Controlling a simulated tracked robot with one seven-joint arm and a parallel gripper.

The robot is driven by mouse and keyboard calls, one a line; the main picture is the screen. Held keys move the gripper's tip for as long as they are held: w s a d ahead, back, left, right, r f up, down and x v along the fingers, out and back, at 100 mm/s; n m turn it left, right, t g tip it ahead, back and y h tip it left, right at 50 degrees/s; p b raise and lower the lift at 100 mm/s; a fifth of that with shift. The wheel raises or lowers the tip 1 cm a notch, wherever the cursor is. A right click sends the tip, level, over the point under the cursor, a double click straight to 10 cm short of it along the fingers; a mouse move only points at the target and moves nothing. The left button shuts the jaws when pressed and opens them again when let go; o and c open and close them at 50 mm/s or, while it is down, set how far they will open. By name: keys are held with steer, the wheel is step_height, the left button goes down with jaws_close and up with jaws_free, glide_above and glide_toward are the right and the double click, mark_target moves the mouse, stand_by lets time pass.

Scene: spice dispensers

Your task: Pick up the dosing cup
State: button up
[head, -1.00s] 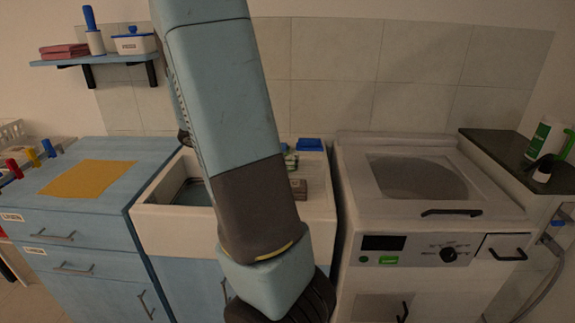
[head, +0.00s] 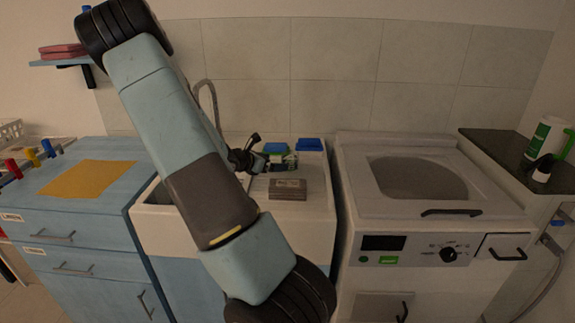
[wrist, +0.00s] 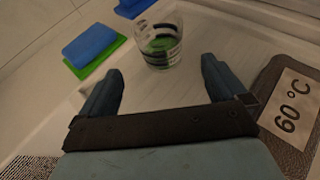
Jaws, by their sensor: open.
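The dosing cup (wrist: 158,46) is a clear cup with dark markings and a green tint inside. It stands upright on the white counter beside the sink. In the wrist view it is just beyond my fingertips, roughly in line with the gap between them. My gripper (wrist: 162,70) is open and empty, with its two blue-grey fingers apart. In the head view my gripper (head: 264,163) is low over the counter, left of the cup (head: 290,161), which is small and partly hidden there.
Blue and green sponges (wrist: 91,44) lie behind the cup, with another blue one (head: 309,145) to the right. A brown block labelled 60 °C (head: 288,189) lies in front of the cup. The tap (head: 207,97) rises behind my arm. A washing machine (head: 440,230) stands right.

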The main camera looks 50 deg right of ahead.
mark_target(290, 163)
steer(key=shift+x, duration=4.7)
steer(key=shift+s+a, duration=0.1)
steer(key=shift+s, duration=0.05)
steer(key=shift+c, duration=0.4)
steer(key=c, duration=1.1)
